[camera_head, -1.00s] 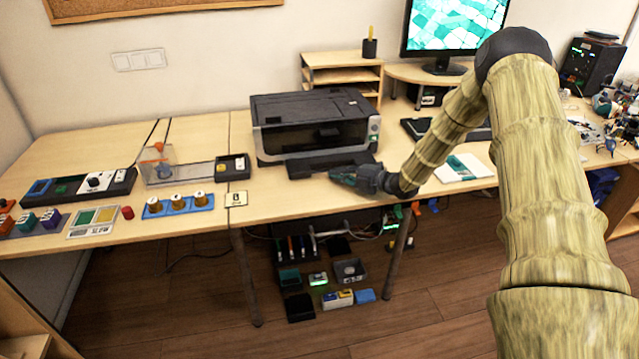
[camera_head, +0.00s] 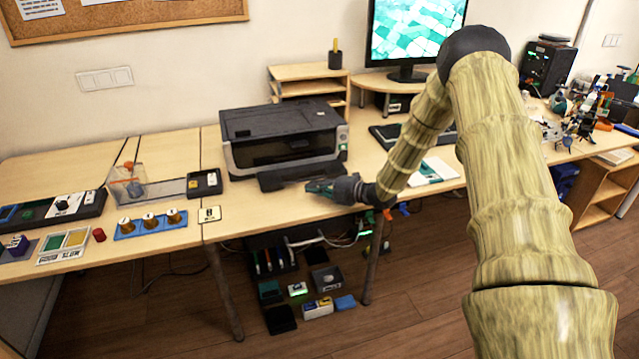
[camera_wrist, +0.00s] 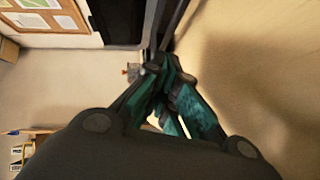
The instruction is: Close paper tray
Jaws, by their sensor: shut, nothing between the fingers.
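The black and grey printer (camera_head: 283,140) stands on the wooden desk below the wall. Its dark paper tray (camera_head: 300,172) sticks out from the lower front. My gripper (camera_head: 312,187) is at the tray's front edge, low over the desk, with its fingers pointing left; I cannot tell whether it touches the tray. In the wrist view the teal fingers (camera_wrist: 165,85) are drawn together with nothing between them. The printer's dark body (camera_wrist: 120,20) shows at the top of that view, turned sideways.
A blue block with several knobs (camera_head: 150,222) and a small sign card (camera_head: 209,214) lie left of the tray. A white and teal booklet (camera_head: 432,171) lies to the right. The desk's front edge is close below my gripper.

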